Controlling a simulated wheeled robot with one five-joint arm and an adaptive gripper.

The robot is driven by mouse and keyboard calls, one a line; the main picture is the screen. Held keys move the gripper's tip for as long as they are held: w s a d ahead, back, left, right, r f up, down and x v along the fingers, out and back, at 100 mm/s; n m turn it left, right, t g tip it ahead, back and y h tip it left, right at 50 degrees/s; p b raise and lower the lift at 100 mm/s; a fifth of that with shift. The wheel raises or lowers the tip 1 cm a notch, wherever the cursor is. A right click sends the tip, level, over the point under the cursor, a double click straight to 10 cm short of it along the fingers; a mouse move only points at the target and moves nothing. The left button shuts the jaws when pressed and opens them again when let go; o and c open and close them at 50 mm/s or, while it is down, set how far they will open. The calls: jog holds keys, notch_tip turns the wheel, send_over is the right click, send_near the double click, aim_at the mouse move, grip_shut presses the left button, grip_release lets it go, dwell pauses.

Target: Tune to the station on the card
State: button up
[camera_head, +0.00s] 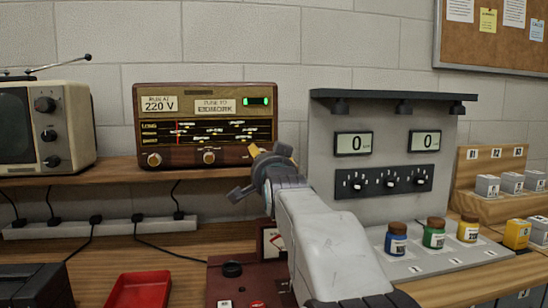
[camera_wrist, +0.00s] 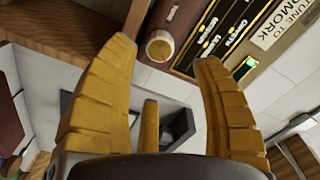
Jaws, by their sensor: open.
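A brown wooden radio (camera_head: 142,105) stands on the shelf. Its card (camera_head: 215,106) reads "TUNE TO" above a name too small to read surely; the wrist view shows only part of this card (camera_wrist: 285,22). A red needle (camera_head: 178,132) stands left on the dial, and a green indicator (camera_head: 257,101) glows. Two cream knobs, left (camera_head: 154,160) and middle (camera_head: 209,157), show; my gripper (camera_head: 254,166) covers the lower right front. In the wrist view my gripper (camera_wrist: 165,51) is open, with a cream knob (camera_wrist: 159,46) beyond and between its yellow fingertips. I cannot tell whether they touch.
An old television (camera_head: 70,105) stands left of the radio. A power strip (camera_head: 110,226) with cables runs below the shelf. A red tray (camera_head: 140,290) lies at the front. A grey panel (camera_head: 385,120) with two displays reading 0 and several jars stands right of my arm.

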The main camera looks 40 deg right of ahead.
jog(key=shift+w+d+n, duration=0.55)
jog(key=shift+w+n, duration=0.5)
jog(key=shift+n, duration=0.45)
jog(key=shift+w+d+n, duration=0.55)
jog(key=shift+w+n, duration=0.55)
jog(key=shift+n, duration=0.4)
jog(key=shift+w+d+n, duration=0.55)
jog(key=shift+w+n, duration=0.5)
jog(key=shift+n, duration=0.45)
grip_shut()
